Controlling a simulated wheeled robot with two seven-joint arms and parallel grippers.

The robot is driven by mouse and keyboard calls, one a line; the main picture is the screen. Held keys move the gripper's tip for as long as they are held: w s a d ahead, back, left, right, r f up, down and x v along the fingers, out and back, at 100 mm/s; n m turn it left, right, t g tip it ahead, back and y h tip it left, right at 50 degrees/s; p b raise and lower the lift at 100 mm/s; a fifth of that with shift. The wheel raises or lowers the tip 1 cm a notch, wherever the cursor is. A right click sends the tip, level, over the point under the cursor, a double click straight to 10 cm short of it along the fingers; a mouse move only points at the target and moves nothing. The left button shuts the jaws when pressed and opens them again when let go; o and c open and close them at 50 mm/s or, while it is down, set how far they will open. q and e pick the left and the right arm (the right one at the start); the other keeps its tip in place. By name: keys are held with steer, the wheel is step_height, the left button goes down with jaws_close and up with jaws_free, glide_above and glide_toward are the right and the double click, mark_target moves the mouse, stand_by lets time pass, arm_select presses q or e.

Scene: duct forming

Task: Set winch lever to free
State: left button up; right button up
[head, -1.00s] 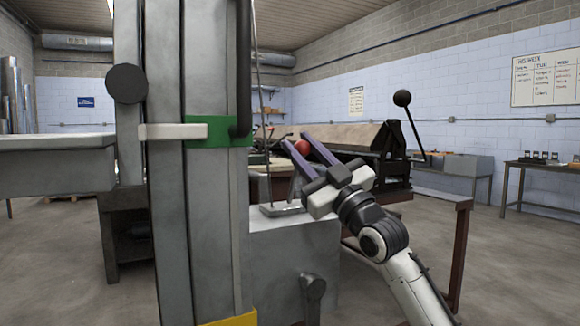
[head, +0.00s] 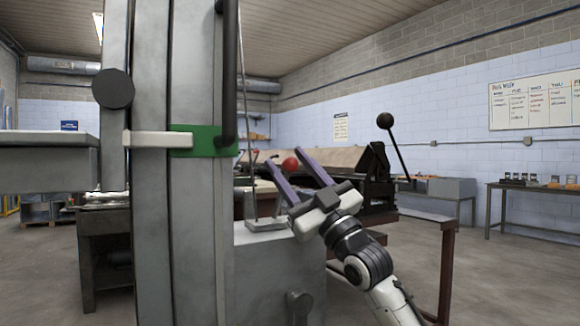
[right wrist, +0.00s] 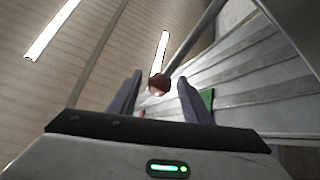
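A red ball knob (head: 290,164) shows between the fingertips of my right gripper (head: 287,160) in the head view. In the right wrist view the knob (right wrist: 158,86) sits between the two purple fingers of the right gripper (right wrist: 156,92), at the end of a grey rod (right wrist: 195,45). The right gripper is open, with gaps beside the knob. I cannot tell how far the knob lies between the fingers in depth. The lever's base and any free marking are not readable. My left gripper is not in view.
A tall grey column (head: 195,230) with a green band (head: 190,139) stands close on the left. A grey box-like base (head: 285,265) is beside it. A black ball-ended lever (head: 385,121) rises from a machine behind. A side table (head: 535,187) stands at right.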

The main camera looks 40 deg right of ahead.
steer(key=shift+s+f, duration=0.3)
steer(key=shift+f, duration=0.1)
steer(key=b+v, duration=0.2)
steer(key=v, duration=0.7)
steer(key=shift+s, duration=0.25)
